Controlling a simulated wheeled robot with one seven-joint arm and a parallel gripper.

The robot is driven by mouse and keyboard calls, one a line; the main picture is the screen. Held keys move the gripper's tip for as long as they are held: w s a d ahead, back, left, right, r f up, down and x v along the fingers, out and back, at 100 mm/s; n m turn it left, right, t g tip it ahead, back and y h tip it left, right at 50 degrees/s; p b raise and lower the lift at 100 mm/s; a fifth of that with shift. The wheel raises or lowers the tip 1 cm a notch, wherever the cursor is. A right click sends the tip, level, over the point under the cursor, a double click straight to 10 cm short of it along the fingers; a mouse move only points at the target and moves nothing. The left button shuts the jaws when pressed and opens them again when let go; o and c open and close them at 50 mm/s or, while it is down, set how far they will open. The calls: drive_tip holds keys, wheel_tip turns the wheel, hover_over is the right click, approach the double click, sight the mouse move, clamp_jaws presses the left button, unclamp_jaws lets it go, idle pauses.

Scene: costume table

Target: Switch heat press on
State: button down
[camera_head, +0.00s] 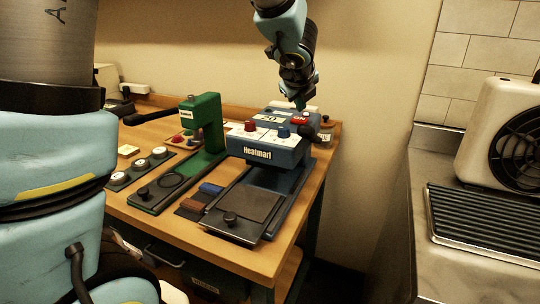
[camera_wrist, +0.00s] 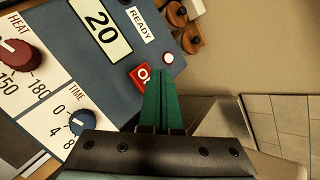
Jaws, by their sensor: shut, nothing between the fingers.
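The heat press (camera_head: 262,152) is a blue machine marked "Heatmart" on the wooden table, with a flat dark plate in front. Its red switch (camera_wrist: 141,75) sits at the panel's corner in the wrist view and is partly covered by my fingertips. My gripper (camera_wrist: 160,75) has its green fingers shut together, empty, at the switch; I cannot tell whether they touch it. In the head view my gripper (camera_head: 300,103) comes down from above at the panel's back right. The panel also has a red HEAT knob (camera_wrist: 18,54), a blue TIME knob (camera_wrist: 81,122) and a display (camera_wrist: 100,26) reading 20.
A green press (camera_head: 190,160) stands left of the heat press. A steel counter (camera_head: 480,262) with a fan unit (camera_head: 505,130) is at the right.

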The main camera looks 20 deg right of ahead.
sight(297, 120)
drive_tip(key=shift+r, duration=0.15)
wheel_tip(297, 120, up, 6)
drive_tip(key=p, duration=0.5)
idle(0.5)
drive_tip(key=a+f+n+y, duration=0.1)
drive_tip(key=a+n, duration=0.1)
drive_tip(key=a, duration=0.2)
drive_tip(key=w+a+f+n+y, duration=0.1)
drive_tip(key=a+n, duration=0.2)
drive_tip(key=a, duration=0.1)
drive_tip(key=w+a+f+n, duration=0.1)
drive_tip(key=a+f+n, duration=0.1)
drive_tip(key=a+n, duration=0.1)
drive_tip(key=shift+w+a+g+y, duration=0.2)
drive_tip(key=shift+a+g+y, duration=0.15)
drive_tip(key=shift+a, duration=0.5)
drive_tip(key=s+a+f+n+g, duration=0.1)
drive_tip(key=s+a+n, duration=0.3)
drive_tip(key=a+n, duration=0.4)
drive_tip(key=s+a+f+n+g+y, duration=0.1)
drive_tip(key=s+a+f+n+g, duration=0.1)
drive_tip(key=s+a+f+n, duration=0.2)
drive_tip(key=s+a+f+n+g+y, duration=0.1)
drive_tip(key=s+a+f+n+g, duration=0.1)
drive_tip(key=a+n, duration=0.9)
drive_tip(key=shift+s+a+f+n, duration=0.3)
drive_tip(key=shift+s+f+n, duration=0.4)
drive_tip(key=shift+s, duration=0.4)
